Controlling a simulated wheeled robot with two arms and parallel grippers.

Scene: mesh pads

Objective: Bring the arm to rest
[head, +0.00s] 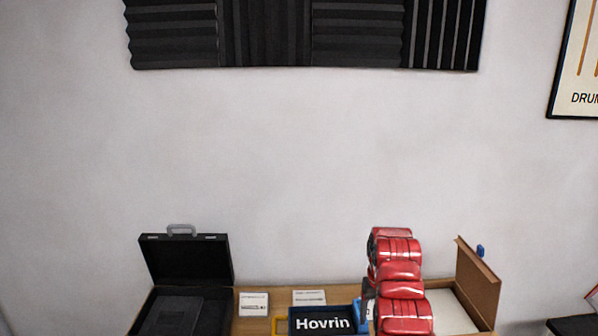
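A red arm of mine, which looks like my right one, stands in the lower right of the head view, in front of an open cardboard box (478,285). A dark grey part shows at the arm's left edge, beside something blue (358,312). I cannot make out fingertips there, nor whether they hold anything. My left arm and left gripper are not in view.
On the wooden table (275,294) stand an open black case (187,262) at left, two white cards (253,304) (309,298) and a dark "Hovrin" item (322,322). Black foam panels (305,35) and a framed poster (575,70) hang on the wall. The wall area between is clear.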

